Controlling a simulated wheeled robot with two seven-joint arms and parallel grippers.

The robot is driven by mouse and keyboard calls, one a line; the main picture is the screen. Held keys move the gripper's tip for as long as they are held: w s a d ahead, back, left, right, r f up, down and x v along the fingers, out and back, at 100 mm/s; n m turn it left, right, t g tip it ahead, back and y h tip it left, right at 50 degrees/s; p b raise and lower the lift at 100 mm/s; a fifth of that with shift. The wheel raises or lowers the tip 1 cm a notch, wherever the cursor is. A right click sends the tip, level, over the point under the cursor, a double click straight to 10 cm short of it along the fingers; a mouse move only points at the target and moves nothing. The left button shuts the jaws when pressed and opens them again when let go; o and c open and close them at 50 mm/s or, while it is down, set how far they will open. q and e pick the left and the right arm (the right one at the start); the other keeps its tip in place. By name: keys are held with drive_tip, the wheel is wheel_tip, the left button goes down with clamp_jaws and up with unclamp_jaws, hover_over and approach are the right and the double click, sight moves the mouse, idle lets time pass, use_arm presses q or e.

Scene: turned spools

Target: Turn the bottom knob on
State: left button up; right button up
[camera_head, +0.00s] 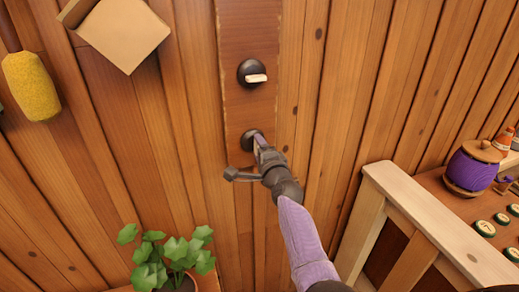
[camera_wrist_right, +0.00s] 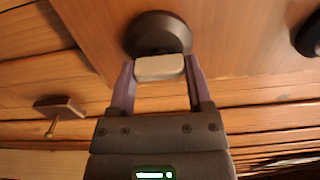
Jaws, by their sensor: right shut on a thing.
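The bottom knob (camera_head: 251,139) is a dark round disc with a pale bar handle, on a reddish wooden board (camera_head: 250,108) on the plank wall. My right gripper (camera_head: 258,143) is at this knob and hides most of its handle in the head view. In the right wrist view, the purple fingers of my right gripper (camera_wrist_right: 160,72) are on either side of the pale handle (camera_wrist_right: 160,68), shut on it. The dark disc (camera_wrist_right: 158,33) shows behind the handle. The upper knob (camera_head: 252,74) has its pale handle lying roughly level. My left gripper is not in view.
A wooden shelf unit (camera_head: 430,225) with a purple spool-like pot (camera_head: 473,166) and several round green-and-white pieces stands at right. A leafy plant (camera_head: 175,258) is at bottom left. A yellow roll (camera_head: 31,86) and an open box (camera_head: 123,33) are at upper left.

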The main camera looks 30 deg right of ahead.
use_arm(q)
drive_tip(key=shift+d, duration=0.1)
use_arm(e)
drive_tip(key=o, duration=1.3)
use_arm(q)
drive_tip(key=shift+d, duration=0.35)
use_arm(e)
drive_tip(key=shift+s, duration=0.1)
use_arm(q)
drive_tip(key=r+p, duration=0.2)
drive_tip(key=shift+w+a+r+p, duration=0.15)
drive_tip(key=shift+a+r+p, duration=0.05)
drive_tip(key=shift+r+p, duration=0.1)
use_arm(e)
drive_tip(key=v, duration=0.9)
drive_tip(key=shift+s, duration=0.4)
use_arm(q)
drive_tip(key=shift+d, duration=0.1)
